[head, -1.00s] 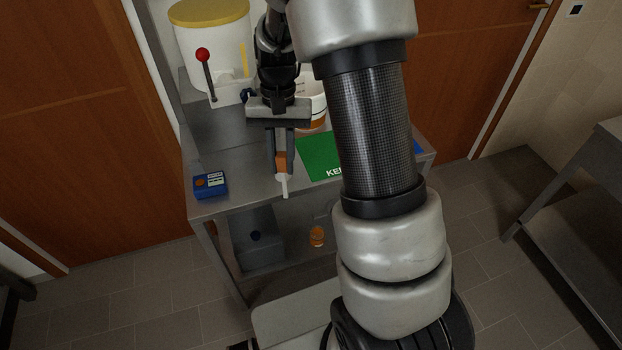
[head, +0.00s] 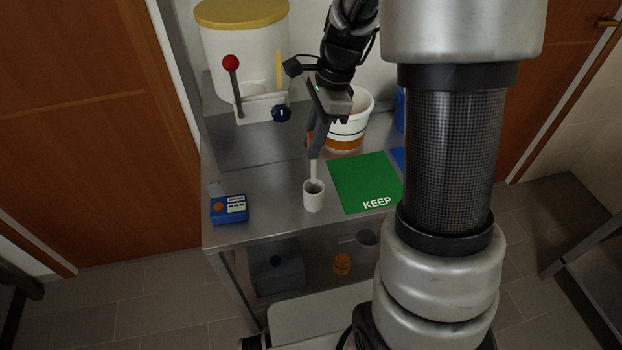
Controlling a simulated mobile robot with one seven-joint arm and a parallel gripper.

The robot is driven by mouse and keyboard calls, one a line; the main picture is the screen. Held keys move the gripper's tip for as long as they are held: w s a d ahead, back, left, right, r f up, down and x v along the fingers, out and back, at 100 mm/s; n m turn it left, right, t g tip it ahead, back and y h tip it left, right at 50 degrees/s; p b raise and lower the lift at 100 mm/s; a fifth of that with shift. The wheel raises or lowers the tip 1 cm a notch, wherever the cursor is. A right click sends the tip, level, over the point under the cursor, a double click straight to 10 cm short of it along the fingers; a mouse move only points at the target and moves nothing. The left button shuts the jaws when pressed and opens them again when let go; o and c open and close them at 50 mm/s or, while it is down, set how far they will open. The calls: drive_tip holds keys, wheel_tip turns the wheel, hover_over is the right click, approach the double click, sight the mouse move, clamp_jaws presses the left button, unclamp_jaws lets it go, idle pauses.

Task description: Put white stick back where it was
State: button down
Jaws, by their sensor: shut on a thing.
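The white stick (head: 315,172) is upright, with its upper end between the fingers of my gripper (head: 313,152). My gripper is shut on it and points down above the metal table. The stick's lower end meets the mouth of a small white cup (head: 314,201); it appears to be inside the rim, but how deep is hidden. The cup stands on the table, just left of a green mat (head: 362,180) marked KEEP. A little orange shows at the fingers.
A blue box (head: 229,210) with an orange button sits left of the cup. Behind are a white tank (head: 243,62) with a yellow lid, a red-knobbed lever (head: 233,82) and a white-and-orange bucket (head: 352,120). The metal table (head: 270,222) has bare room in front.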

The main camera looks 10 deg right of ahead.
hover_over(314, 183)
drive_tip(key=x, duration=0.2)
drive_tip(key=d+x, duration=0.1)
drive_tip(key=x, duration=0.5)
drive_tip(key=shift+w+d+f, duration=0.15)
drive_tip(key=shift+d+f, duration=0.1)
drive_tip(key=shift+d, duration=0.15)
drive_tip(key=shift+f, duration=0.1)
drive_tip(key=c, duration=1.6)
unclamp_jaws()
drive_tip(key=shift+b, duration=0.3)
